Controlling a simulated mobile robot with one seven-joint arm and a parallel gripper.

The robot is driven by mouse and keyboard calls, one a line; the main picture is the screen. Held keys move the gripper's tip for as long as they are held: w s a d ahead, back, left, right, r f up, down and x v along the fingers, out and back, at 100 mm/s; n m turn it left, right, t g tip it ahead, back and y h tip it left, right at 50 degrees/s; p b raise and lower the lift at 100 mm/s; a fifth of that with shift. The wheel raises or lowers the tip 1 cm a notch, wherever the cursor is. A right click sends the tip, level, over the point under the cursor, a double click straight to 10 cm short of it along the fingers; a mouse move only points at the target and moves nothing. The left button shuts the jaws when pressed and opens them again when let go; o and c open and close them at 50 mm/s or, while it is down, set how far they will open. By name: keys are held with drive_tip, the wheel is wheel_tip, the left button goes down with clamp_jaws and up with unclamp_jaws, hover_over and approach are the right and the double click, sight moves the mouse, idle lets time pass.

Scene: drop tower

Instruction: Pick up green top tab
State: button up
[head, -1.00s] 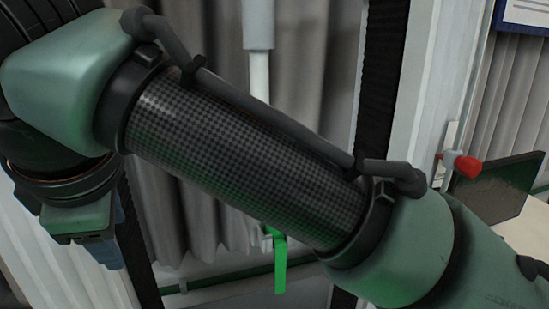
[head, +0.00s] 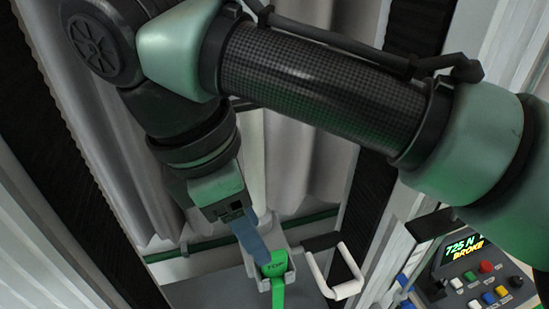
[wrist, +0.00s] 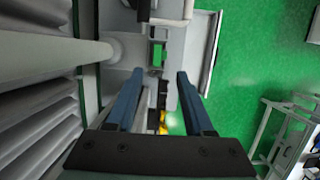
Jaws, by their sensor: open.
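The green top tab (head: 275,264) has dark lettering that reads like "TOP". It sits in a small pale bracket (head: 289,277), with a green strip hanging below it. In the wrist view the tab shows as a small green block (wrist: 158,55), just beyond the fingertips and roughly in line with the gap between them. My gripper (wrist: 160,73) is open, with its two blue fingers apart and nothing held. In the head view one blue finger of my gripper (head: 258,250) overlaps the tab's upper left. I cannot tell whether they touch.
A white U-shaped handle (head: 338,278) stands right of the bracket. A control panel (head: 480,280) with buttons and a display reading "725 N BROKE" is at lower right. Grey curtains (head: 290,165) hang behind. A pale vertical post (wrist: 60,53) runs left of the fingers.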

sight(271, 252)
drive_tip(key=shift+w+d+f, duration=0.2)
drive_tip(key=shift+w+f, duration=0.05)
drive_tip(key=shift+f, duration=0.4)
drive_tip(key=p+x, duration=0.1)
drive_tip(key=x, duration=0.1)
drive_tip(key=p+x, duration=0.1)
drive_tip(key=x, duration=0.1)
drive_tip(key=shift+w+d+f, duration=0.2)
drive_tip(key=shift+w+d, duration=0.05)
drive_tip(key=shift+d+f, duration=0.1)
drive_tip(key=shift+f, duration=0.45)
clamp_jaws()
